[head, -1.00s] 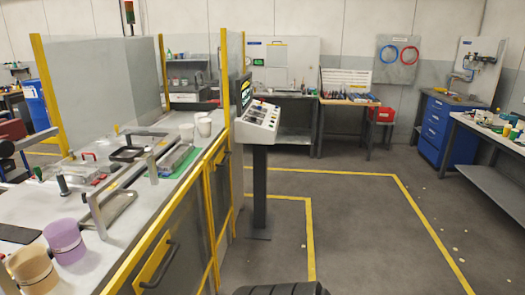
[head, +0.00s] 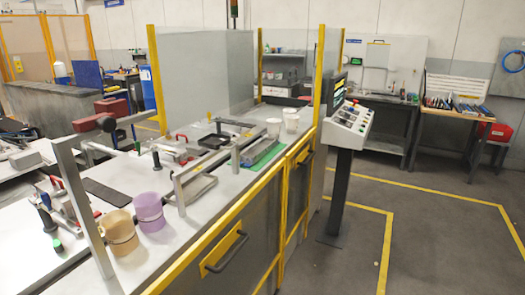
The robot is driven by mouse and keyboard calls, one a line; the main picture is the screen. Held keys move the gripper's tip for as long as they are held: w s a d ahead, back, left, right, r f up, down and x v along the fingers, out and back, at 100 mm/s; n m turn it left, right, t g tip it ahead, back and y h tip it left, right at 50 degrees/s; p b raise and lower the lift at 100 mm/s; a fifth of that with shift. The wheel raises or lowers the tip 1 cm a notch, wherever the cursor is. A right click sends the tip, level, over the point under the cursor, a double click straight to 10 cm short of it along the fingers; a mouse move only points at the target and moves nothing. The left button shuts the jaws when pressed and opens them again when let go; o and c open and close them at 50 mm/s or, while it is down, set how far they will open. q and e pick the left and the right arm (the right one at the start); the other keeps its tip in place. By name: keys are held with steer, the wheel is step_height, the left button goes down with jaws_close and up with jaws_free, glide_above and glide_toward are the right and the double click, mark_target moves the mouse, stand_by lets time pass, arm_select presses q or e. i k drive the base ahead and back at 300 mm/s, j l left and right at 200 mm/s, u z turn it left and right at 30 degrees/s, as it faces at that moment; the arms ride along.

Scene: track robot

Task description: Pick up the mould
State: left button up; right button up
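No object can be surely told as the mould at this size. On the long white workbench (head: 215,215), a black rectangular tray-like piece (head: 214,137) lies near the middle. A grey metal block (head: 262,148) lies beside it on a green mat (head: 268,160). Neither of my grippers shows in the head view.
Metal frames with bars (head: 80,195) and toggle clamps stand on the bench. Two white cups (head: 291,119) stand at its far end. Yellow posts and a grey panel (head: 205,80) border it. A control console (head: 346,125) stands at its right. Grey floor (head: 440,245) lies open there.

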mark_target(248, 159)
steer(key=i+l+u, duration=0.1)
steer(key=i+l, duration=0.2)
steer(key=i+l+u, duration=0.1)
steer(key=i+l, duration=0.15)
steer(key=l, duration=0.2)
steer(key=i+l+u, duration=0.1)
steer(key=i+l, duration=0.15)
steer(key=i+l+u, duration=0.15)
steer(key=l, duration=0.4)
steer(key=i, duration=0.1)
